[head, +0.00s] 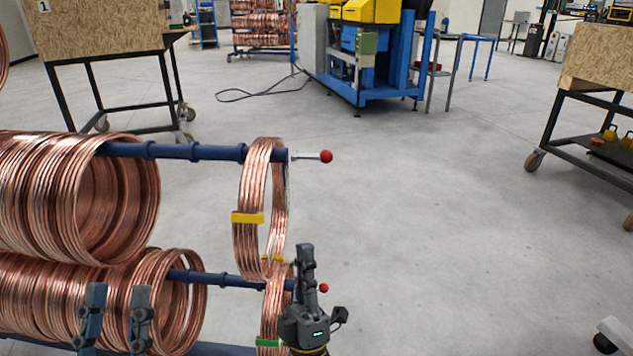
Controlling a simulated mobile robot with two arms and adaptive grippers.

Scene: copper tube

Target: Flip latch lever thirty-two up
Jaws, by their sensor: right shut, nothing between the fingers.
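Two latch levers with red ball knobs are at the ends of the blue rack bars. The upper lever (326,156) sticks out level to the right from its bar. The lower lever (323,288) shows only its red knob, just right of my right gripper, which hides its stem. No number is readable on either, so I cannot tell which is thirty-two. My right gripper (306,250) is upright and shut with nothing in it, in front of the lower bar's end; contact is not clear. My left gripper (116,290) is open, its fingers apart, in front of the lower copper coils.
Copper coils (110,200) hang on the upper blue bar (200,152) and on the lower blue bar (215,279). A single banded coil (247,190) hangs near the upper bar's end. Open grey floor (450,240) lies to the right. A wheeled cart (560,140) stands far right.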

